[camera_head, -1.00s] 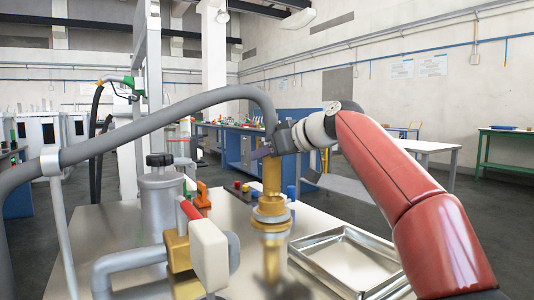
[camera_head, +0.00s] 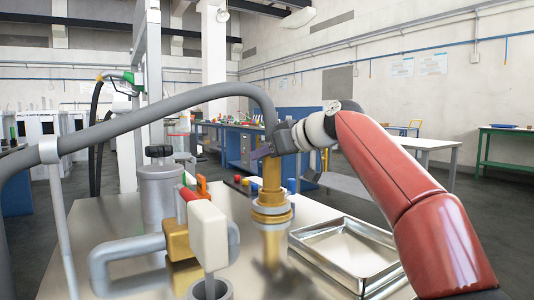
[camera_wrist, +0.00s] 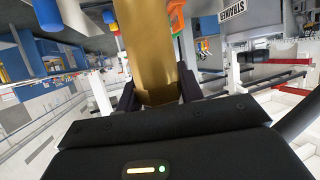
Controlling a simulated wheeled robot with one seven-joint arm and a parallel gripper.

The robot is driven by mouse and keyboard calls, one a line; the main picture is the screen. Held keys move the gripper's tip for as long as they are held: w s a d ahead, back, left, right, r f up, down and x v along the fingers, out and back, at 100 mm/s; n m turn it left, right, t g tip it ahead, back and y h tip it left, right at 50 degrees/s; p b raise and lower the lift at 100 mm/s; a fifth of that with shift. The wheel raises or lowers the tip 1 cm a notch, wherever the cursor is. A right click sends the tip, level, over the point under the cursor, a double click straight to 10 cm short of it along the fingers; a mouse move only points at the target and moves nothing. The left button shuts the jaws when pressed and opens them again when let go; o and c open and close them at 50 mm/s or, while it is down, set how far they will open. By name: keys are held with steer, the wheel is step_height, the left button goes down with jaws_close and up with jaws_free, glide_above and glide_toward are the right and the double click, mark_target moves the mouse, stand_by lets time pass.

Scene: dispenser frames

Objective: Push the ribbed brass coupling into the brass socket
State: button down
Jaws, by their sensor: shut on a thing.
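The brass coupling (camera_head: 272,180) hangs upright at the end of the grey hose, with a stepped ringed collar near its lower end. My gripper (camera_head: 268,151) is shut around its upper part. In the wrist view its smooth brass barrel (camera_wrist: 150,50) passes between my two dark fingers. Below the collar there is a blurred brass patch on the shiny table top, which looks like a reflection. A brass fitting (camera_head: 177,240) sits to the left on a grey pipe, partly behind a white block. I cannot tell whether this is the socket; no open brass mouth shows.
The white block (camera_head: 207,235) and grey pipe elbow (camera_head: 118,252) stand left of the coupling. A grey cup (camera_head: 210,290) is at the bottom edge. A lidded metal pot (camera_head: 160,195) stands behind. A metal tray (camera_head: 315,233) lies right. The hose (camera_head: 180,112) arches across the left.

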mark_target(279, 164)
steer(key=shift+f+b, duration=1.7)
steer(key=shift+f, duration=0.1)
steer(key=c, duration=0.9)
jaws_free()
steer(key=shift+o, duration=0.3)
steer(key=shift+f, duration=0.1)
steer(key=v, duration=0.6)
steer(key=shift+s+d+b, duration=0.15)
steer(key=shift+d+b, duration=0.1)
steer(key=shift+b, duration=0.15)
steer(key=shift+s+d+r, duration=0.4)
steer(key=shift+d+r, duration=0.05)
